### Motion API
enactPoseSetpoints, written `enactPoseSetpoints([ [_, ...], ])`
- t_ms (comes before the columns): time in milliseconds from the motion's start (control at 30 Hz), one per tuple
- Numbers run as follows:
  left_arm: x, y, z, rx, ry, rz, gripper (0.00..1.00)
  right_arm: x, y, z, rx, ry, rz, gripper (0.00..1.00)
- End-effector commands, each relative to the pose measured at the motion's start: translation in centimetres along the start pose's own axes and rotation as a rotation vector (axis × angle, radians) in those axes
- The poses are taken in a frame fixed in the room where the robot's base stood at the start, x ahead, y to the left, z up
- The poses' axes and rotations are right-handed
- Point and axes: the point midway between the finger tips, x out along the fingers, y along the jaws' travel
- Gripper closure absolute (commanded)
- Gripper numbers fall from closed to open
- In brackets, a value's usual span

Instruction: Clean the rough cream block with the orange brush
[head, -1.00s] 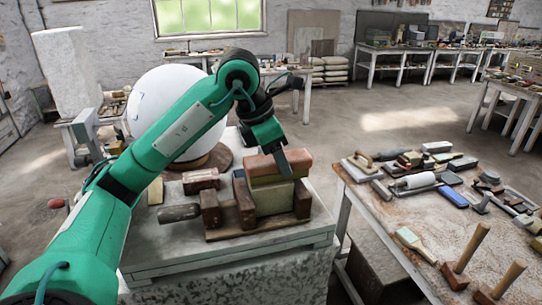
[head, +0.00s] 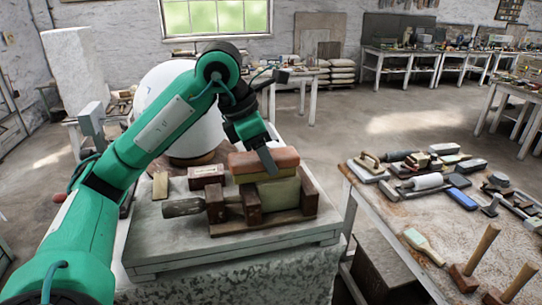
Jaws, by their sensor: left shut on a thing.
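The orange brush (head: 281,157) has an orange back and a pale lower part. My left gripper (head: 268,160) is shut on the brush from above and in front, and hides part of it. The rough cream block (head: 282,194) is a dull yellowish block under the brush, held between upright brown wooden pieces on a wooden base. The brush lies level on or just over the block's top, shifted toward its left end; I cannot tell whether they touch. My right gripper is not in view.
The holder stands on a pale stone-topped stand (head: 170,237). A handled tool (head: 183,208) and a dark red brick (head: 206,176) lie left of it. A white sphere (head: 185,135) stands behind. A table (head: 380,215) crowded with tools is at the right.

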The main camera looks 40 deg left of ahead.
Motion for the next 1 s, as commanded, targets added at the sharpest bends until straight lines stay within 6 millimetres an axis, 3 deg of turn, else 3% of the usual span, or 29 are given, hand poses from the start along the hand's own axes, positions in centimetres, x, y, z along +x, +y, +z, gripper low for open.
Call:
enactPoseSetpoints([
  [767,1.5,0.0,3.9,0.0,-0.001,-0.002,0.73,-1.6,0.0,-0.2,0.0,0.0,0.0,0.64],
  [1000,1.7,0.0,4.0,-0.001,0.0,0.0,0.73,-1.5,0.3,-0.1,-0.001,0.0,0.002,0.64],
])
